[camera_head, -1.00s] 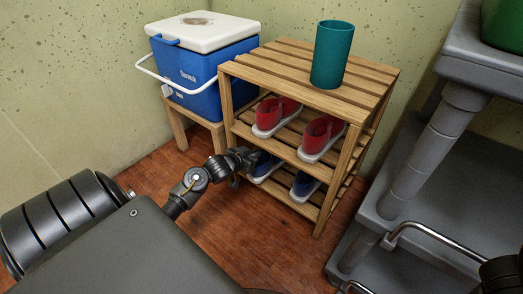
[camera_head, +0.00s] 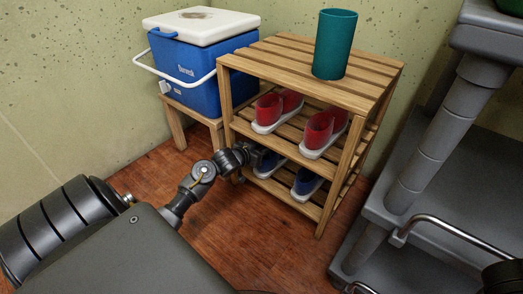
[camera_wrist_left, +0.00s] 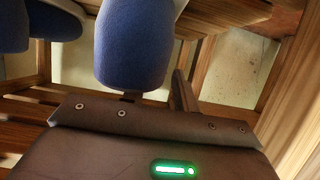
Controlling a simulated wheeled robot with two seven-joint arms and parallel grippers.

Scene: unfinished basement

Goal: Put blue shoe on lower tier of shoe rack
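The wooden shoe rack (camera_head: 285,68) stands against the wall, with slatted tiers. One blue shoe (camera_head: 268,165) is at the left of its lower tier, partly hidden by my left gripper (camera_head: 252,158). A second blue shoe (camera_head: 306,184) sits to its right on that tier. In the left wrist view a blue shoe (camera_wrist_left: 133,50) with a pale sole edge is right in front of the palm. One finger shows at its right side; the other is mostly hidden by the shoe. Whether they grip it is unclear. My right gripper is not clearly in view.
Two red shoes (camera_head: 318,130) are on the middle tier. A teal cup (camera_head: 334,45) stands on the rack's top. A blue cooler (camera_head: 190,75) with a white lid sits on a wooden stand to the left. A grey cart (camera_head: 425,235) is close on the right.

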